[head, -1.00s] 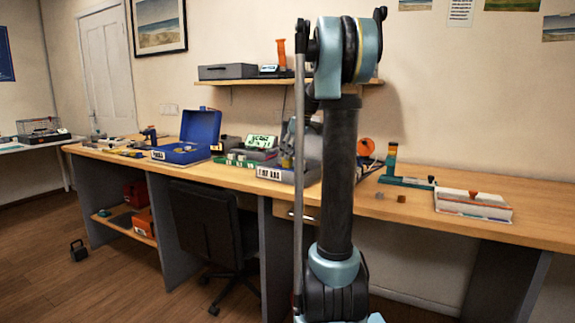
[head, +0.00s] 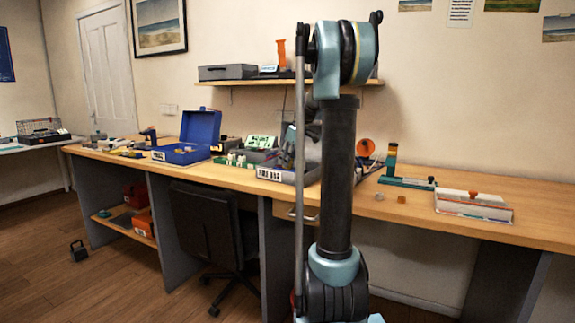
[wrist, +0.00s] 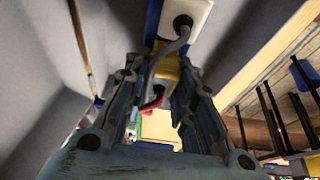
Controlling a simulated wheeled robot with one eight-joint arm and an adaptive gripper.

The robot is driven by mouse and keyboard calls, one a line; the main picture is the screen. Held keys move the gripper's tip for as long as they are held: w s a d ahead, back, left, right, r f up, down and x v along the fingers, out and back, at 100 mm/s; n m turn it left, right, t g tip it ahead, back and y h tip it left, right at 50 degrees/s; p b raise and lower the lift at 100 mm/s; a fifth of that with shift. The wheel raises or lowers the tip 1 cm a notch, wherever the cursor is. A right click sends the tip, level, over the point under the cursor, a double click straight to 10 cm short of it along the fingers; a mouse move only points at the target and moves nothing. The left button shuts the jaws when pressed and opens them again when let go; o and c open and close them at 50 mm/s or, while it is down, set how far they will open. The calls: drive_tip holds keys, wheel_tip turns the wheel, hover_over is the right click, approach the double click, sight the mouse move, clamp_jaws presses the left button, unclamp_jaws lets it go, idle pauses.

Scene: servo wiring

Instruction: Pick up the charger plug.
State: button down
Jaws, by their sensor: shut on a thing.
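The charger plug (wrist: 197,14) shows at the top of the wrist view as a white block with a round black cable entry. A grey cable (wrist: 180,44) bends from it down between my fingers. My gripper (wrist: 162,68) is shut on the plug at the fingertips, though the contact is partly hidden. A yellow surface and a red piece (wrist: 151,104) show between the fingers. In the head view my arm hides most of the gripper and the plug.
A labelled grey tray (head: 270,174) stands on the long wooden bench beside my arm. An open blue case (head: 200,130) is left of it. A teal stand (head: 390,165) and a white box (head: 473,205) are to the right.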

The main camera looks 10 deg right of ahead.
wheel_tip(320, 180, up, 10)
idle(0.6)
